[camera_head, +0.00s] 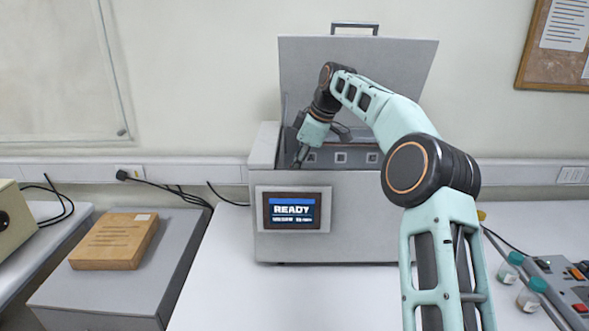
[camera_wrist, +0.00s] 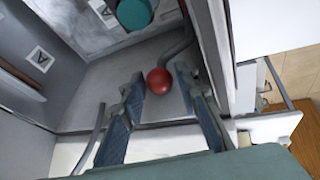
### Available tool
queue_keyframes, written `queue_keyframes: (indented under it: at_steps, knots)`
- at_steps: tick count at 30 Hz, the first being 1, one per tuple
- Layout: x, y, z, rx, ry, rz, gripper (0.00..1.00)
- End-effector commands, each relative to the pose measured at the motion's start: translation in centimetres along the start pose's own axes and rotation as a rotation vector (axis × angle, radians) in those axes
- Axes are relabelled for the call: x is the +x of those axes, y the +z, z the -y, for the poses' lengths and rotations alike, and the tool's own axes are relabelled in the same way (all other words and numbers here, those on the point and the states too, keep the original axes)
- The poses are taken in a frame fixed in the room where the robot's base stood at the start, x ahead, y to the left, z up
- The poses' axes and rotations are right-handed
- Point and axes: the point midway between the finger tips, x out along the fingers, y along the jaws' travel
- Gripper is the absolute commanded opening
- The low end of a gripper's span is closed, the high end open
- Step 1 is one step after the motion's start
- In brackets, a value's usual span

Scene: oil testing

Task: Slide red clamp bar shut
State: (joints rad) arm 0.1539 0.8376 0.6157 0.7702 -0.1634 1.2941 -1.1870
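In the wrist view a round red knob (camera_wrist: 159,81) shows, with a curved grey rod (camera_wrist: 181,43) close beside it. It looks like the end of the clamp bar; a longer red bar is not seen. My gripper (camera_wrist: 159,76) is open, with one finger on each side of the knob. I cannot tell whether either finger touches it. In the head view my gripper (camera_head: 301,155) reaches down into the left part of the grey machine (camera_head: 350,240). The knob is hidden there.
The machine's lid (camera_head: 400,65) stands open behind my arm. Its front screen (camera_head: 292,211) reads READY. A teal-capped object (camera_wrist: 134,12) is inside, in the wrist view. A wooden box (camera_head: 113,242) is at left; small bottles (camera_head: 510,267) stand at right.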

Motion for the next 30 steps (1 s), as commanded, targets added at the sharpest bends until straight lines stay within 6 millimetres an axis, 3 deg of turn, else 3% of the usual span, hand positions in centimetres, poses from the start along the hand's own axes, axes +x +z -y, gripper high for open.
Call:
queue_keyframes:
  at_steps: [11,20,30]
  knots:
    - [0.92,-0.01,0.01,0.0,0.0,0.0,0.29]
    - [0.89,0.0,0.0,0.0,0.0,0.0,0.0]
    - [0.77,-0.14,-0.4,0.001,0.001,-0.001,0.0]
